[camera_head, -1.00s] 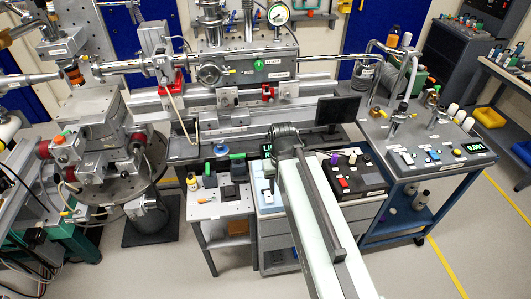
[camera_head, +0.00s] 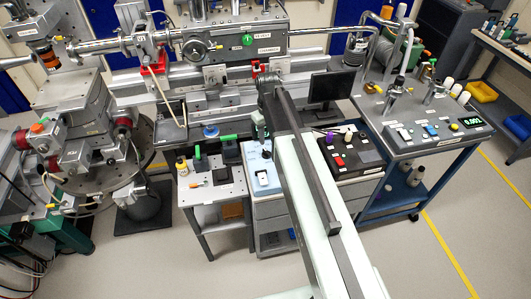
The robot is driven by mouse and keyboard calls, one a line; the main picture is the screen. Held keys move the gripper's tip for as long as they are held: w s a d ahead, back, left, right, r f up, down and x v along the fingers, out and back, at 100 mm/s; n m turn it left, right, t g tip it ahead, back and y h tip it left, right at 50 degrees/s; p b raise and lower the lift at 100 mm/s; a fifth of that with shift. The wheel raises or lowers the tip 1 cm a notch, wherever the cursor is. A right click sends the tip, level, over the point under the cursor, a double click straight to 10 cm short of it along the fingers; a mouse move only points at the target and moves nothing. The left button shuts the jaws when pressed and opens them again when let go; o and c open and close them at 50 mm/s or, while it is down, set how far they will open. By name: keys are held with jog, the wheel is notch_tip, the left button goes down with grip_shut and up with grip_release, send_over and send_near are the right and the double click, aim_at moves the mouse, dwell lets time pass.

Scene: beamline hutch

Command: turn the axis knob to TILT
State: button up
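A black control box (camera_head: 368,156) stands on the bench right of my arm. It carries a purple knob (camera_head: 330,138), a red button and a white button. A light blue box (camera_head: 263,176) with a white rocker or key stands just left of my arm. I cannot tell which control is the axis knob, and no TILT label is readable. My gripper (camera_head: 261,135) hangs above the back of the light blue box, small and partly hidden by my arm. I cannot see whether its fingers are open or shut.
A small grey table (camera_head: 210,192) at left holds bottles and black blocks with green tops. A dark monitor (camera_head: 332,88) stands behind the control box. A blue-framed cart (camera_head: 425,141) with switches and a display is at right. Open floor lies in front.

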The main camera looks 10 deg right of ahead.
aim_at(267, 152)
jog(key=shift+f+b, duration=0.5)
notch_tip(267, 152, down, 7)
jog(key=b, duration=0.7)
jog(key=shift+r, duration=0.1)
grip_shut()
jog(key=shift+a, duration=0.1)
